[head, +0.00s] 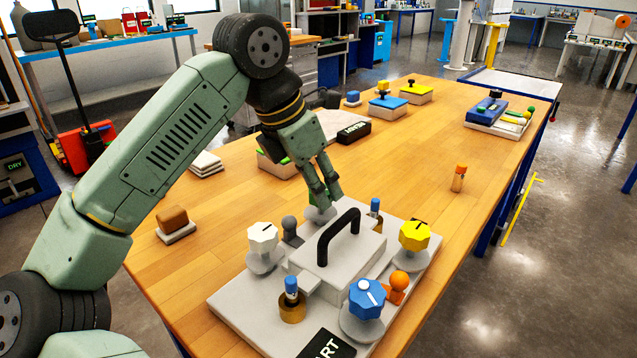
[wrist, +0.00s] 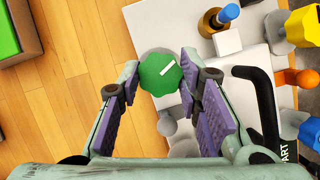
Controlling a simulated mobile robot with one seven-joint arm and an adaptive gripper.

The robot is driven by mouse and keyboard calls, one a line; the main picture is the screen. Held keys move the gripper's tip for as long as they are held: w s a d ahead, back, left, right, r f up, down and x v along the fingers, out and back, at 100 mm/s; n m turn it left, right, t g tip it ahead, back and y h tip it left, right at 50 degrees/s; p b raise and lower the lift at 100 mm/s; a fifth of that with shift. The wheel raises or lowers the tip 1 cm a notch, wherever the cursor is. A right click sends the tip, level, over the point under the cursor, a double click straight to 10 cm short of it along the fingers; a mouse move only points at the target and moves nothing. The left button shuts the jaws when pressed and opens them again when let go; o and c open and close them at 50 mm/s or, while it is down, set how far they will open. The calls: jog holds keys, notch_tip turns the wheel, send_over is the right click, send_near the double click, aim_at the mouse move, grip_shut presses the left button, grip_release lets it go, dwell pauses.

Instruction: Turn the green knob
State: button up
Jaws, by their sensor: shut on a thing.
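The green knob (wrist: 158,76) shows in the wrist view, with a lobed edge and a white line pointing up and to the right. My gripper (wrist: 161,84) has a fingertip at its left and right sides and is shut on it.
Around the plate's central block with a black handle (head: 339,238) stand a white knob (head: 263,237), a yellow knob (head: 414,236), a blue knob (head: 367,298), an orange piece (head: 398,283) and blue-topped pegs (head: 291,288). Bare wooden table (head: 490,160) lies to the right.

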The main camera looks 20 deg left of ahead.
jog(key=m+g, duration=0.1)
jog(key=m, duration=0.1)
jog(key=m+h+p, duration=0.1)
jog(key=m, duration=0.2)
jog(key=shift+w+m+g+h, duration=0.15)
jog(key=shift+m+g+h, duration=0.15)
jog(key=shift+g, duration=0.1)
jog(key=m+g+p, duration=0.1)
jog(key=m, duration=0.2)
jog(key=shift+a+r+p, duration=0.1)
jog(key=shift+p, duration=0.25)
jog(key=shift+w+m+g+p, duration=0.1)
jog(key=shift+m+g+p, duration=0.35)
jog(key=shift+m, duration=0.85)
jog(key=o, duration=1.1)
jog(key=shift+o, duration=0.2)
jog(key=v, duration=1.1)
jog(key=shift+a+r, duration=0.3)
jog(key=shift+a, duration=0.05)
